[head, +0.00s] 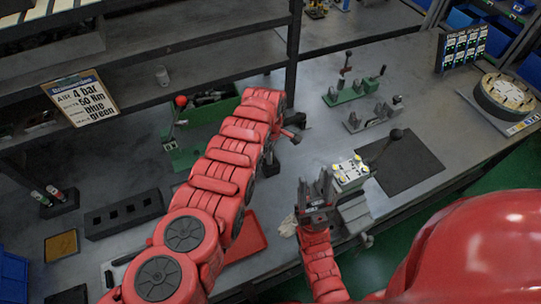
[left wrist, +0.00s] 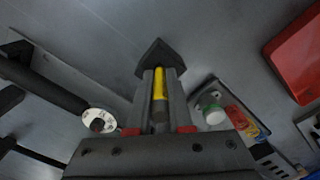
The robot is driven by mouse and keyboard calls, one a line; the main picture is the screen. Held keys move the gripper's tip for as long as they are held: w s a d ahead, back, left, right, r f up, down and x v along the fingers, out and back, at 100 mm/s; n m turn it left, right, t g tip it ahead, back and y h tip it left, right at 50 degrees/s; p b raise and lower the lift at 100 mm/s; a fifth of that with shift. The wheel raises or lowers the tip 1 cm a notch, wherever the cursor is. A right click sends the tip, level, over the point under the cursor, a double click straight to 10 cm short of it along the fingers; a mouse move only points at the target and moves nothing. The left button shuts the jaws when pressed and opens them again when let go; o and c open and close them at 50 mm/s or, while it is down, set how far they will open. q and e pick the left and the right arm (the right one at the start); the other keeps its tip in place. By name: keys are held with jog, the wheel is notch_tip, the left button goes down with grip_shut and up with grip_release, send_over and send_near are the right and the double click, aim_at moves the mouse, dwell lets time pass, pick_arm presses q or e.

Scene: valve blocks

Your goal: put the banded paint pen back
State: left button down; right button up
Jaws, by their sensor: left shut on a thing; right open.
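My left gripper (head: 270,161) hangs over the bench at the end of my red arm, mostly hidden by it in the head view. In the left wrist view my left gripper (left wrist: 159,92) is shut on the banded paint pen (left wrist: 159,82), a slim pen with yellow and a dark grey part. A dark pointed shape shows just beyond the fingers; I cannot tell whether the pen touches it. A black pen stand (head: 60,202) with red-marked and green-marked pens is at the far left. My right gripper (head: 315,193) is open, beside the grey vise.
A valve block (head: 350,172) with yellow parts sits on the vise (head: 354,212). A black slotted block (head: 124,214) and a red tray (head: 248,238) lie left of centre. A sign (head: 81,98) leans near the shelf. A shelf post (head: 293,55) stands behind my left arm.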

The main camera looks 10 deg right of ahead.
pick_arm(q)
jog(key=shift+f, duration=0.15)
jog(key=c, duration=0.8)
grip_release()
